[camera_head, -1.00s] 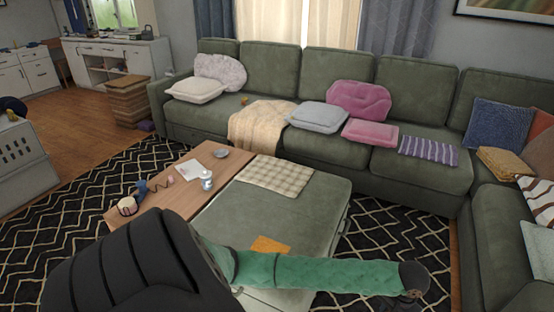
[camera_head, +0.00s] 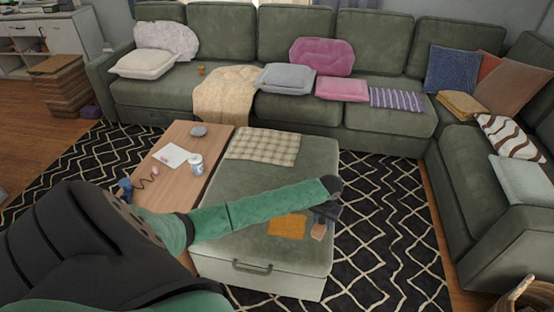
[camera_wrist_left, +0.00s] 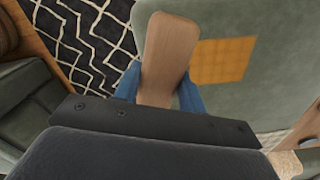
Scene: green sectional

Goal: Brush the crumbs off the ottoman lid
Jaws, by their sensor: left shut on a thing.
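The green ottoman (camera_head: 314,168) has a flat padded lid with a cloth-covered top; I cannot make out any crumbs on it. A mustard-orange cloth (camera_head: 287,227) lies flat on the lid and also shows in the wrist view (camera_wrist_left: 222,60). My left gripper (camera_head: 325,214) is over the lid's right edge, to the right of the orange cloth. Its blue fingers are shut on a flat wooden-backed thing (camera_wrist_left: 168,52), probably a brush, whose wood end shows small in the head view (camera_head: 318,231). Its underside is hidden. My right gripper is in neither view.
A plaid cloth (camera_head: 263,148) covers the lid's far left. A wooden table (camera_head: 181,187) with a white jar (camera_head: 196,163), paper and a dish adjoins on the left. The green sectional (camera_head: 390,120) runs behind and right. A wicker rim (camera_head: 528,294) shows at lower right.

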